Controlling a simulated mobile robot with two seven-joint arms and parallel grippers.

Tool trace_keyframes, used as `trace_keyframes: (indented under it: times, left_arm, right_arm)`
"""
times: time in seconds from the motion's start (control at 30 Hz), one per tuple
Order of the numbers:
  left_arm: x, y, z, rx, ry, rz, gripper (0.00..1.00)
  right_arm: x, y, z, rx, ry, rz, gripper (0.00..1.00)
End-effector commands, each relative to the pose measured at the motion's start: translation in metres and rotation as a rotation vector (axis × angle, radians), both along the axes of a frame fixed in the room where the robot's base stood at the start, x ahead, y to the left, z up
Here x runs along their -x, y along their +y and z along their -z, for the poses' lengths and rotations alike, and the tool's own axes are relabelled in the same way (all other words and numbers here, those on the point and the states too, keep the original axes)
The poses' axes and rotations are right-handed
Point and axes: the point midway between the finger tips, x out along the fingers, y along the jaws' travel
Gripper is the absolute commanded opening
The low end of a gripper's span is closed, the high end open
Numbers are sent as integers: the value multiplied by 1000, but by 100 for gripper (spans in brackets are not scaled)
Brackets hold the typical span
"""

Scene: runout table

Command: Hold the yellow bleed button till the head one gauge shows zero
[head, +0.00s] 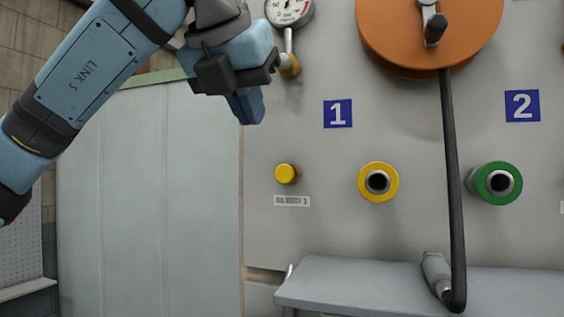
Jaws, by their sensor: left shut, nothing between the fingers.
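The yellow bleed button (286,174) sticks out of the grey panel, above a small white label (292,201). Nothing touches it. The head one gauge (289,11) is at the top edge of the head view, partly cut off; I cannot read its needle for sure. A brass fitting (289,66) hangs below it on a short stem. My left gripper (248,108) is shut and empty, its fingers pointing down. It appears above and left of the button, apart from it. My right gripper is not in view.
A blue "1" sign (338,113) is right of my left gripper. A yellow-ringed port (378,182) and a green-ringed port (497,183) are right of the button. An orange reel (400,45) with a black hose (453,190) and a grey shelf (390,287) also stick out.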

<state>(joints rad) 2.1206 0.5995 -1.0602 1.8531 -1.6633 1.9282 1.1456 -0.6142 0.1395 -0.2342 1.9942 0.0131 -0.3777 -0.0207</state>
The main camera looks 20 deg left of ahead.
Motion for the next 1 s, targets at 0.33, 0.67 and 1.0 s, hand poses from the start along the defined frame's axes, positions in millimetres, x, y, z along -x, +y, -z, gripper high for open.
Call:
trace_keyframes:
  times: [0.33,0.67,1.0]
  left_arm:
    - [3,5,-5,-6,-13,-26,0]
    - [-17,4,12,-7,-8,-26,0]
    - [-69,2,60,-8,-8,-25,0]
  right_arm:
    - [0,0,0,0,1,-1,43]
    - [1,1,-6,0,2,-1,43]
    - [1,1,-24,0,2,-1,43]
